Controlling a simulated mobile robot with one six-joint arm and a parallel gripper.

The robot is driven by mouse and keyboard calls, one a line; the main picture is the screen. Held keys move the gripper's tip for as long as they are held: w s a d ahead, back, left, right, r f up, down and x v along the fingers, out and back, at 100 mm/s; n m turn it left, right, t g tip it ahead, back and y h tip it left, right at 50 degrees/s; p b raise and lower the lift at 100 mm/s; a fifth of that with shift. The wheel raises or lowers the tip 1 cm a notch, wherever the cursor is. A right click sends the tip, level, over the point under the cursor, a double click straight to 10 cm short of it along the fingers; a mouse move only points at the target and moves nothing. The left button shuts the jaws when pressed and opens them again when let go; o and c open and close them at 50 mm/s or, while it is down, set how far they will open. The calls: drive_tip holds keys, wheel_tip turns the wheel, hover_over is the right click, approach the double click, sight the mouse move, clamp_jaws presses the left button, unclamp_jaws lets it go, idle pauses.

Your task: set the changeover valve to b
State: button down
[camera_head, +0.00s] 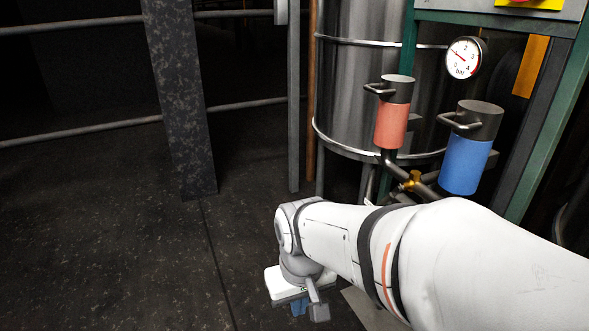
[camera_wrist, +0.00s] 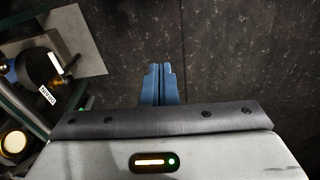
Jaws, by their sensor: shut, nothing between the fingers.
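A small brass fitting (camera_head: 412,181) sits on the dark pipework between a red canister (camera_head: 391,125) and a blue canister (camera_head: 466,162). It may be the changeover valve; its lower part is hidden by my arm, and I cannot read its setting or any a or b mark. Both canisters have dark grey tops with bar handles. My gripper (camera_head: 300,308) points down over the floor, left of and nearer than the fitting. In the wrist view its blue fingers (camera_wrist: 159,82) are together and empty, with dark floor beyond them.
A steel tank (camera_head: 358,95) stands behind the canisters, with a pressure gauge (camera_head: 464,58) at its right. A green frame (camera_head: 540,130) closes the right side. A dark post (camera_head: 180,95) and rails stand at left. Floor (camera_head: 110,240) at left is clear. A grey plate (camera_wrist: 80,45) shows in the wrist view.

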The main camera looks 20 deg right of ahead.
sight(388, 198)
drive_tip(key=w+d+r+m+t+y+p, duration=0.1)
drive_tip(key=w+d+m+t+y+p, duration=0.4)
drive_tip(key=m, duration=0.7)
drive_tip(key=w+d+r+m+t+y+p, duration=0.15)
drive_tip(key=w+d+m+y+p, duration=0.35)
drive_tip(key=m, duration=0.6)
drive_tip(key=s+d+f+m+t+h+p, duration=0.1)
drive_tip(key=s+d+f+m+t+h, duration=0.1)
drive_tip(key=d+m+t+h, duration=0.65)
drive_tip(key=s+d+f+m+g+h, duration=0.1)
drive_tip(key=s+d+m+h, duration=0.15)
drive_tip(key=d+m, duration=0.7)
drive_tip(key=w+d+f+n+b, duration=0.1)
drive_tip(key=w+d, duration=0.4)
drive_tip(key=w, duration=0.7)
drive_tip(key=shift+w+d+n+b, duration=0.2)
drive_tip(key=shift+w+n+b, duration=0.05)
drive_tip(key=shift+n+b, duration=0.7)
